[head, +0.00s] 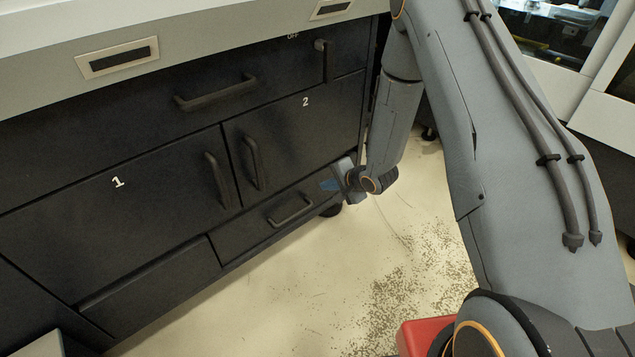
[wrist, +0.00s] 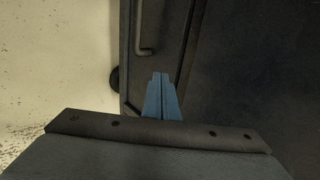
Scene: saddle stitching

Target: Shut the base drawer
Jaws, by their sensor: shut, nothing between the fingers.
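The base drawer (head: 262,222) is the low black front with a bar handle (head: 290,211), below door 2 of the black cabinet. It looks about flush with the cabinet; any small gap is hard to tell. My gripper (head: 327,185) is at the drawer's right end, its blue fingertips together, empty and pointing at the front. I cannot tell whether they touch it. In the wrist view the shut blue fingers (wrist: 162,82) reach toward the dark drawer front (wrist: 165,75), beside its handle (wrist: 145,35).
Doors 1 (head: 118,205) and 2 (head: 305,125) with upright handles, and a wide upper drawer (head: 215,92), look closed. A cabinet foot (head: 331,210) stands under the right end. Speckled pale floor (head: 300,290) is free in front. A red object (head: 425,335) shows at the bottom.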

